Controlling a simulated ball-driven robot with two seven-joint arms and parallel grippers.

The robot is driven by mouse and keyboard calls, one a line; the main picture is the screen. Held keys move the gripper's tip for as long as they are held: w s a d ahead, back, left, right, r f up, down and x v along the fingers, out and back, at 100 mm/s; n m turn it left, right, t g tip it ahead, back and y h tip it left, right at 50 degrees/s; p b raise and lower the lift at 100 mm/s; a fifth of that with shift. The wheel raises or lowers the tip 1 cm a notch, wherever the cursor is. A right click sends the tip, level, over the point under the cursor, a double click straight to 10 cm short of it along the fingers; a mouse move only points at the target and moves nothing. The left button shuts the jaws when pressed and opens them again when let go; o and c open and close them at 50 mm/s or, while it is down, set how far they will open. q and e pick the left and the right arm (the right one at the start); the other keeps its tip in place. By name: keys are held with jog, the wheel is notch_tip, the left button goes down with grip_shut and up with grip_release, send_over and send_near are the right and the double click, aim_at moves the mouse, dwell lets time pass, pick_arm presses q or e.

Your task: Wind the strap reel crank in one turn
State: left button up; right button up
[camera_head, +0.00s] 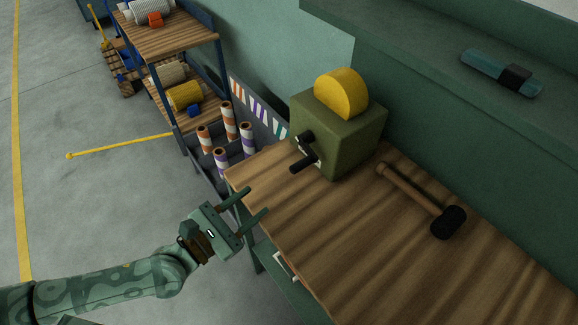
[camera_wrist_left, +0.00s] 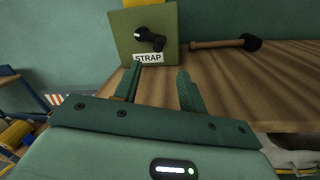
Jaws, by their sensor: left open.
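The strap reel is an olive green box (camera_head: 345,132) with a yellow half disc (camera_head: 342,94) on top, standing at the back left of the wooden bench. Its black crank (camera_head: 305,158) sticks out of the front left face. In the left wrist view the crank (camera_wrist_left: 150,38) sits above a white label (camera_wrist_left: 148,57) reading STRAP. My left gripper (camera_head: 258,202) is open and empty, at the bench's left edge, in front of and below the crank and apart from it. Its fingers also show in the left wrist view (camera_wrist_left: 158,90), pointing toward the box. My right gripper is not in view.
A mallet (camera_head: 420,200) with a black head lies on the bench (camera_head: 340,245) right of the box. A bin with striped rolls (camera_head: 228,125) stands beyond the bench's left edge. A shelf rack (camera_head: 170,45) is behind it. A teal tool (camera_head: 502,72) lies on the upper ledge.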

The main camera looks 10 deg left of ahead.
aim_at(291, 170)
pick_arm(q)
jog(key=w+a+f+n+y+p, duration=0.15)
jog(key=a+n, duration=0.25)
jog(key=n, duration=0.6)
jog(key=w+d+h, duration=0.1)
jog(key=w+d, duration=0.2)
jog(key=d, duration=0.1)
jog(key=w+d+r+m+g+h, duration=0.1)
jog(key=w+d, duration=0.3)
jog(key=w+d+m+h, duration=0.1)
jog(key=w+d, duration=0.2)
jog(key=d, duration=0.2)
jog(key=shift+w+d+r+g, duration=0.1)
jog(key=shift+w+r+g, duration=0.2)
jog(key=shift+w+r, duration=0.1)
grip_shut()
